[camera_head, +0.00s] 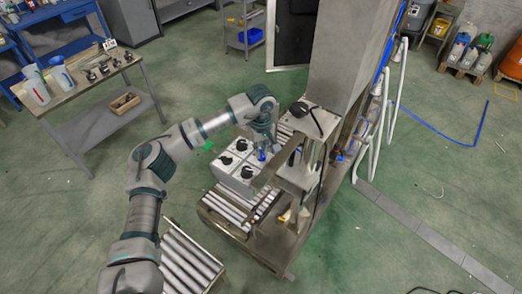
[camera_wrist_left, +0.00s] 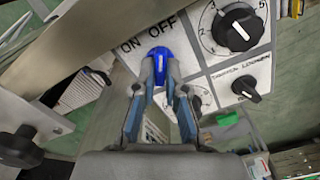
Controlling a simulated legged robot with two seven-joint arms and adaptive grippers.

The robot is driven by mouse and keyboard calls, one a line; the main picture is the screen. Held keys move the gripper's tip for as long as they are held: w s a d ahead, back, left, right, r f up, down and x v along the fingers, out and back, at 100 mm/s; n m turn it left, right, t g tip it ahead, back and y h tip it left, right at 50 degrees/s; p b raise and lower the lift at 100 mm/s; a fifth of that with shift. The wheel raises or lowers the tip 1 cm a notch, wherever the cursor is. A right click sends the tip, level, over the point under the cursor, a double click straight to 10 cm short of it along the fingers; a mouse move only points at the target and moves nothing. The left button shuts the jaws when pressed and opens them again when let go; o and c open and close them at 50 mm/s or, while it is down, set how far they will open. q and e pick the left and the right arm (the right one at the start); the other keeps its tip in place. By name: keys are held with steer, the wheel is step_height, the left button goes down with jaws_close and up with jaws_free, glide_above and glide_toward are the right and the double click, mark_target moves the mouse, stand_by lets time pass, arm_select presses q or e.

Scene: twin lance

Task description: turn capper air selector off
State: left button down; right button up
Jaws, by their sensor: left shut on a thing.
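The blue selector knob (camera_wrist_left: 159,57) sits on a white panel (camera_wrist_left: 190,72) in the left wrist view, with the words ON and OFF printed above it. A pale mark shows on its face, but I cannot tell for sure which word it points to. My left gripper (camera_wrist_left: 158,70) is shut on the knob, one finger on each side. In the head view the knob (camera_head: 262,155) is a small blue spot on the control box (camera_head: 236,168), just below my left gripper (camera_head: 266,143). My right gripper is not in view.
Black dials (camera_wrist_left: 238,27) and a smaller black knob (camera_wrist_left: 246,89) sit beside the selector. A metal machine post (camera_head: 347,60) and bracket stand close to the right of my left gripper. Roller conveyors (camera_head: 232,207) lie below the box. Green floor is open at left.

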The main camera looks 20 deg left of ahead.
arm_select(q)
steer(key=shift+r, duration=0.15)
steer(key=c, duration=1.2)
jaws_free()
steer(key=shift+w, duration=0.1)
step_height(320, 180, up, 12)
steer(key=shift+w+f, duration=0.1)
steer(key=shift+f, duration=0.1)
